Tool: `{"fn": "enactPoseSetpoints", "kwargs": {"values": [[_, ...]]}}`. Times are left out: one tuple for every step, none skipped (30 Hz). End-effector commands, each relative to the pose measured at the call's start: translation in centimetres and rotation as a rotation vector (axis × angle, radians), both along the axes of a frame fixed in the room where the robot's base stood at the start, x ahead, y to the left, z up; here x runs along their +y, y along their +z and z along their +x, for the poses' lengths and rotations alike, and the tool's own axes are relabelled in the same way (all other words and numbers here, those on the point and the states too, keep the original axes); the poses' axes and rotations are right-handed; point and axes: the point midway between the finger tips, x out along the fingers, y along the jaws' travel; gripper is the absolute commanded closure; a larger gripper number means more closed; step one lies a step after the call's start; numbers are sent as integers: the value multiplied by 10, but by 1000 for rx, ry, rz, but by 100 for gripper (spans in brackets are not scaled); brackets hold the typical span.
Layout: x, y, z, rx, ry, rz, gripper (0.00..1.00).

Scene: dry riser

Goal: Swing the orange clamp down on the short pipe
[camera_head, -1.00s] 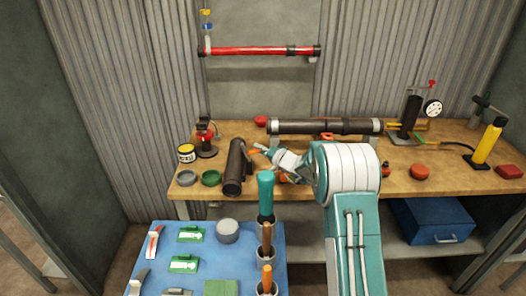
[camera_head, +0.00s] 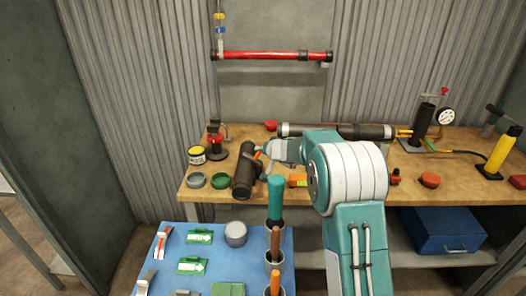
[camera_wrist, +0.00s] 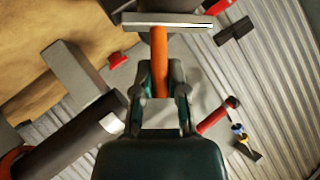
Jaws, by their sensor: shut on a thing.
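The short pipe (camera_head: 244,170) is dark and lies on the left part of the workbench, pointing towards the front edge. My gripper (camera_head: 264,150) is just right of and above its far end. In the wrist view my gripper (camera_wrist: 161,80) is shut on the orange handle of the clamp (camera_wrist: 159,50), which runs forward between the fingers. A pale metal bar (camera_wrist: 168,19) crosses at the handle's far end, with a dark surface beyond it. In the head view only a bit of orange (camera_head: 258,155) shows at my fingertips. The clamp's contact with the pipe is hidden.
A long dark pipe (camera_head: 340,131) lies along the back of the bench. A paint tin (camera_head: 197,155), a grey ring (camera_head: 195,181) and a green ring (camera_head: 220,181) stand left of the short pipe. A blue table (camera_head: 210,250) with upright tool handles is in front.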

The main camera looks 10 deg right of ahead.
Motion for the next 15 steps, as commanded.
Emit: {"fn": "enactPoseSetpoints", "kwargs": {"values": [[2, -9, -2, 16, 4, -7, 100], [2, -9, -2, 16, 4, -8, 100], [2, -9, -2, 17, 4, -10, 100], [2, -9, -2, 17, 4, -11, 100], [2, -9, -2, 17, 4, -11, 100], [2, -9, -2, 18, 3, -12, 100], [2, -9, -2, 18, 3, -12, 100], [2, -9, -2, 17, 4, -11, 100], [2, -9, -2, 17, 4, -11, 100], [2, -9, -2, 17, 4, -11, 100], [2, -9, -2, 17, 4, -10, 100], [2, -9, -2, 17, 4, -10, 100], [2, -9, -2, 17, 4, -10, 100], [2, -9, -2, 17, 4, -10, 69], [2, -9, -2, 17, 3, -10, 51]]}}
